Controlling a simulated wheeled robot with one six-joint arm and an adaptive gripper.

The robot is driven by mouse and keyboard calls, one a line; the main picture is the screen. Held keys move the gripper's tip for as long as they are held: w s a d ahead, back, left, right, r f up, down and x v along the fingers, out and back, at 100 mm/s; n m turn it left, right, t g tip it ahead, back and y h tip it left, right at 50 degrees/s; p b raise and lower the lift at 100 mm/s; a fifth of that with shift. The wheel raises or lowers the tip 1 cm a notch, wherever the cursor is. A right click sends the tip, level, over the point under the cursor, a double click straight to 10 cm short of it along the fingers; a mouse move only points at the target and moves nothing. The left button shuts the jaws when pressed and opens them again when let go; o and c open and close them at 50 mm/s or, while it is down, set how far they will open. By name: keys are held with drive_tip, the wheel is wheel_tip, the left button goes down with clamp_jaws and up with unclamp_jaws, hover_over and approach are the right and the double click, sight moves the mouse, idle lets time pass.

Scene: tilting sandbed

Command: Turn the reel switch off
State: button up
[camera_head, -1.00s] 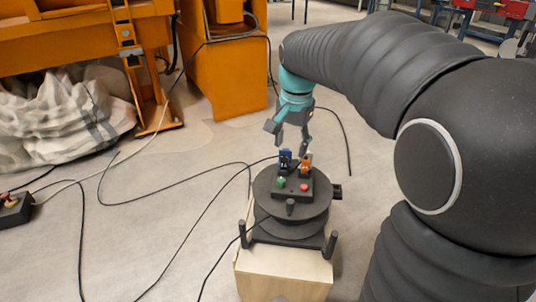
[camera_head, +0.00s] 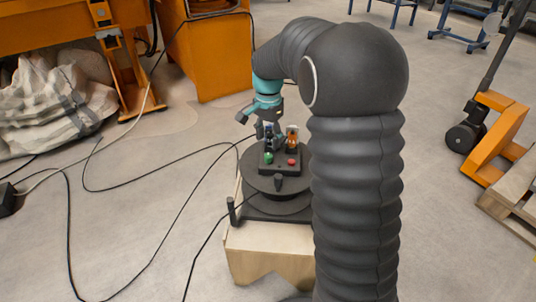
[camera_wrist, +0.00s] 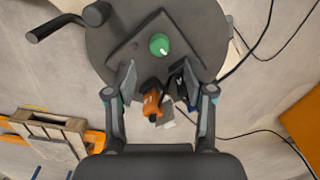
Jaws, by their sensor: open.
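The black cable reel (camera_head: 265,203) has a box (camera_head: 282,172) on top with a green button (camera_head: 268,157) and a red button (camera_head: 291,162). A blue part (camera_head: 268,138) and an orange part (camera_head: 292,138) stand at the box's far side. My gripper (camera_head: 262,124) is open just behind and above the box. In the wrist view, the fingers of my gripper (camera_wrist: 160,86) spread either side of the orange part (camera_wrist: 152,103), with the green button (camera_wrist: 160,44) ahead. The dark blue part is near the right finger. The red button is not visible there. I cannot tell which part is the switch, or whether a finger touches anything.
The reel sits on a wooden stand (camera_head: 268,252). Black cables (camera_head: 195,210) run across the floor to the left. An orange machine (camera_head: 210,55) stands behind, with a pale sack (camera_head: 60,105) at left. An orange pallet truck (camera_head: 500,135) and a wooden pallet (camera_head: 515,200) are at right.

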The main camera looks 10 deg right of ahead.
sight(268, 155)
drive_tip(key=shift+f+b, duration=0.3)
drive_tip(key=shift+f, duration=2.8)
clamp_jaws()
